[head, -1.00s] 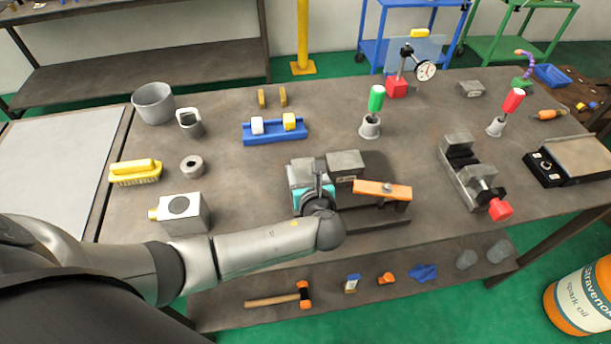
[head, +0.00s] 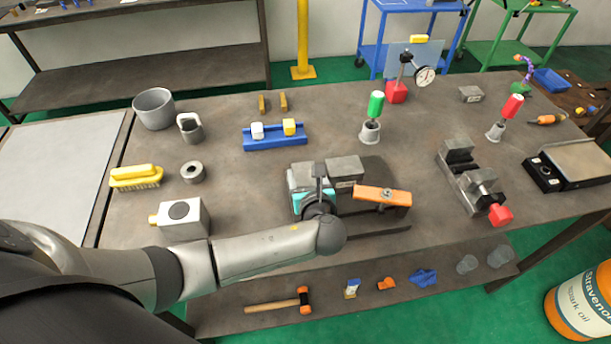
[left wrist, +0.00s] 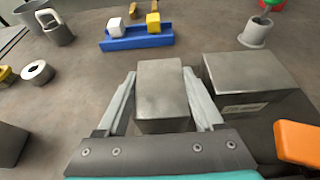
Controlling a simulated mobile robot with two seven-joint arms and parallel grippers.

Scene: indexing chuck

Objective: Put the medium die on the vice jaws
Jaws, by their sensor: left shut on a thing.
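My left gripper (head: 303,175) is shut on a plain grey metal block, apparently the medium die (left wrist: 161,88). In the left wrist view the fingers (left wrist: 160,100) press on its two sides. In the head view the die's pale top shows behind my teal gripper body, and its lower part is hidden. I cannot tell whether it touches the table. The grey vice (head: 462,172), with a red handle block (head: 501,215), stands to the right, apart from the gripper. No block lies on its jaws. My right gripper is not in view.
A larger grey block (head: 345,168) with a label stands close right of the held die. An orange bar (head: 382,195) lies in front of it. A blue rack (head: 275,143) with white and yellow cubes is behind. A green-handled tool (head: 375,105) stands between rack and vice.

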